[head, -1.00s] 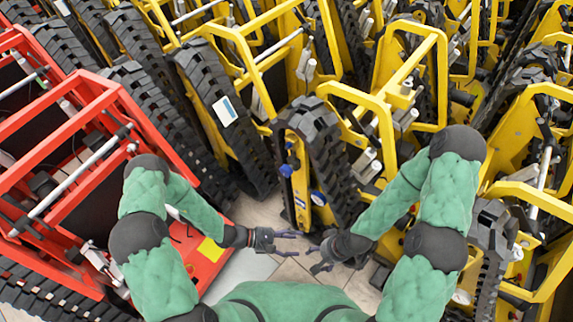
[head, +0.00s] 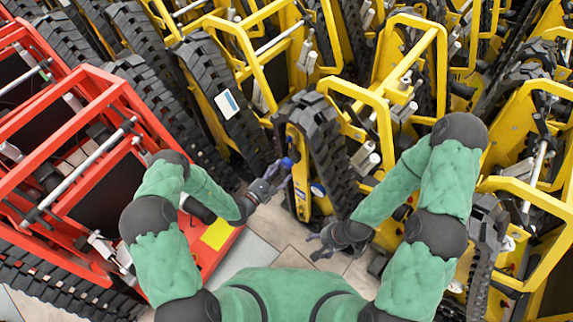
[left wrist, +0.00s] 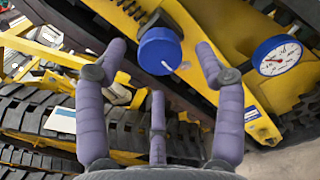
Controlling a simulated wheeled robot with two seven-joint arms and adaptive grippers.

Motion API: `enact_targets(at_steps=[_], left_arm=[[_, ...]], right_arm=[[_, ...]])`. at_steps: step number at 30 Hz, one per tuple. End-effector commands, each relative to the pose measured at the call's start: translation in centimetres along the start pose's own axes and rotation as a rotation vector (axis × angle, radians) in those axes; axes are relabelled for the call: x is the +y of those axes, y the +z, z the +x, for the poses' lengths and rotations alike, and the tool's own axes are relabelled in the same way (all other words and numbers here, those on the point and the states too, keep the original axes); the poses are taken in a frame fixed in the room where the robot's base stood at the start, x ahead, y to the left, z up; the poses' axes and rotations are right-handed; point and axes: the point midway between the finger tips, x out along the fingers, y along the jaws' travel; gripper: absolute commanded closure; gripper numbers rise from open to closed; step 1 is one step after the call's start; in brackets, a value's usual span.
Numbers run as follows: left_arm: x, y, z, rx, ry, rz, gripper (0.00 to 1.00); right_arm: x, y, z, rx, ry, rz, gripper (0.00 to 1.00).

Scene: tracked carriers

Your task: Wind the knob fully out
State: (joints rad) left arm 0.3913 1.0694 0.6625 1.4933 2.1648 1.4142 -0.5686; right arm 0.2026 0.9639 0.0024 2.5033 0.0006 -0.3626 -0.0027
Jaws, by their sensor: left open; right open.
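The blue knob (head: 287,163) sits on the yellow side plate of a tracked carrier (head: 301,165). In the left wrist view the blue knob (left wrist: 160,52) shows ahead of the fingertips, between them in the picture, with a small pale pin beside it. My left gripper (head: 276,174) is open beside the knob; its purple fingers (left wrist: 159,58) are spread in the left wrist view. I cannot tell whether any finger touches the knob. My right gripper (head: 320,243) is open and empty, low, in front of the same carrier.
A round gauge with a blue rim (left wrist: 277,55) is on the same plate, right of the knob; it also shows in the head view (head: 318,189). A red carrier (head: 70,130) stands on the left. Yellow carriers crowd the back and right. Some tiled floor (head: 265,235) is free.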

Motion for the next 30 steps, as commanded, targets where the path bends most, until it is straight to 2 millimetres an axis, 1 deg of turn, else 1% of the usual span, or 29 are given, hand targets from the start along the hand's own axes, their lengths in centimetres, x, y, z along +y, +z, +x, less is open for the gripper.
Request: enact_targets(at_steps=[1, 3, 9, 13, 20, 21, 23, 24, 27, 30], left_arm=[[-0.1, -0.1, 1.0, -0.002, -0.004, 0.001, 0.30], [-0.1, 0.0, 2.0, -0.003, -0.003, 0.002, 0.30], [-0.1, 0.0, 4.0, -0.001, -0.001, -0.001, 0.30], [0.0, 0.0, 4.4, 0.000, -0.001, -0.001, 0.30], [0.0, 0.0, 4.5, 0.000, -0.001, -0.001, 0.30], [0.0, 0.0, 4.5, 0.000, -0.001, -0.001, 0.33], [0.0, 0.0, 4.5, 0.000, -0.001, -0.001, 0.50], [0.0, 0.0, 4.5, 0.000, -0.001, -0.001, 0.61], [0.0, 0.1, 4.5, -0.001, -0.001, -0.001, 0.87], [0.0, 0.1, 4.5, -0.001, -0.001, -0.001, 0.87]], right_arm=[[0.1, 0.0, 0.3, 0.000, 0.000, 0.000, 0.30], [0.2, 0.0, 0.5, 0.000, 0.000, 0.000, 0.30], [0.3, 0.0, 0.8, 0.000, 0.000, 0.000, 0.30], [0.3, 0.0, 0.9, 0.000, 0.000, 0.000, 0.30], [0.3, 0.0, 0.8, 0.000, 0.000, 0.000, 0.30], [0.3, 0.0, 0.8, 0.000, 0.000, 0.000, 0.30], [0.3, 0.0, 0.8, 0.000, 0.000, 0.000, 0.30], [0.3, 0.0, 0.8, 0.000, 0.000, 0.000, 0.30], [0.3, 0.0, 0.8, 0.000, 0.000, 0.000, 0.30], [0.3, 0.0, 0.8, 0.000, 0.000, 0.000, 0.30]])
